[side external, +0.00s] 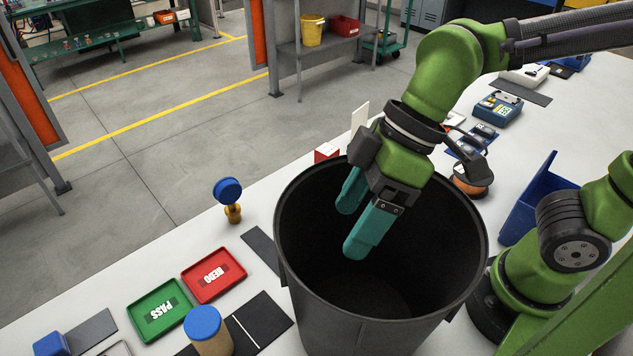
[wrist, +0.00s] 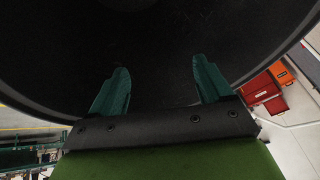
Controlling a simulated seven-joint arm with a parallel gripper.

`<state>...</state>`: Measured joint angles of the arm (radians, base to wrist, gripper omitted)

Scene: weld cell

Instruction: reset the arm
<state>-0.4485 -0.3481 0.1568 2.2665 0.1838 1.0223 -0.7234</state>
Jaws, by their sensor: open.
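My gripper (side external: 358,218) has two teal fingers and hangs over the mouth of a large black bin (side external: 382,328), with the fingertips pointing down inside its rim. The fingers are spread apart with nothing between them. In the wrist view my gripper (wrist: 160,85) shows both fingers apart against the dark inside of the bin (wrist: 150,30). The part of the bin's inside that shows looks empty. The arm reaches in from the upper right.
On the white table, a green PASS tray (side external: 160,310), a red REDO tray (side external: 213,275), a blue-topped jar (side external: 207,330) and a blue-topped stand (side external: 230,198) lie left of the bin. A blue bin (side external: 535,200) and a blue meter (side external: 497,107) are right. The bin walls surround my fingers.

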